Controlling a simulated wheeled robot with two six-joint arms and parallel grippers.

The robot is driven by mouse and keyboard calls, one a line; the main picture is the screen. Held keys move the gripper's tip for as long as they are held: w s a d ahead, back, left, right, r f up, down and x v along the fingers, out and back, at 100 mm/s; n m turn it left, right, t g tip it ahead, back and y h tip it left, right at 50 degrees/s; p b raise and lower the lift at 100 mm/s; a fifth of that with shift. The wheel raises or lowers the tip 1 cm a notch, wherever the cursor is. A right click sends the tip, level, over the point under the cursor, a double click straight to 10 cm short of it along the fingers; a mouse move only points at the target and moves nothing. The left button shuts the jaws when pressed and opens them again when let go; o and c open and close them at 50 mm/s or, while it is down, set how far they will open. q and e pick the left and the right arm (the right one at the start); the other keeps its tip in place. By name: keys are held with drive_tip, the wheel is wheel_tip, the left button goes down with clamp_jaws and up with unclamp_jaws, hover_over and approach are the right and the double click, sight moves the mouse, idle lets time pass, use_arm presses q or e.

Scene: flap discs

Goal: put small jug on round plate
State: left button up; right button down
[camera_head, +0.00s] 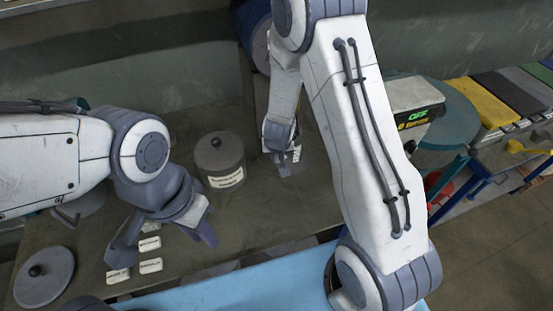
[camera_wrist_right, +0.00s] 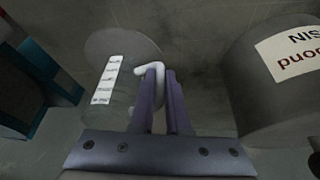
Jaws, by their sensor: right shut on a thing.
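The small jug (camera_wrist_right: 110,90) is a grey vessel with a strip of white labels and a pale handle (camera_wrist_right: 148,68), in the right wrist view. My right gripper (camera_wrist_right: 160,78) is shut on the handle, with the body to its left. In the head view, my right gripper (camera_head: 285,168) hides most of the jug. My left gripper (camera_head: 165,240) is empty, its fingers apart, over the bench at left. A round grey disc (camera_head: 45,285) with a dark knob lies at the lower left; I cannot tell whether it is the round plate.
A grey lidded canister (camera_head: 221,162) with a label stands left of my right gripper; a labelled grey canister (camera_wrist_right: 285,85) also shows in the right wrist view. Several white labels (camera_head: 150,265) lie by my left gripper. A scale with a green display (camera_head: 415,115) stands at right.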

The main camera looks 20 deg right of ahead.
drive_tip(key=shift+f, duration=0.1)
drive_tip(key=c, duration=1.3)
unclamp_jaws()
drive_tip(key=shift+f, duration=0.1)
drive_tip(key=o, duration=0.4)
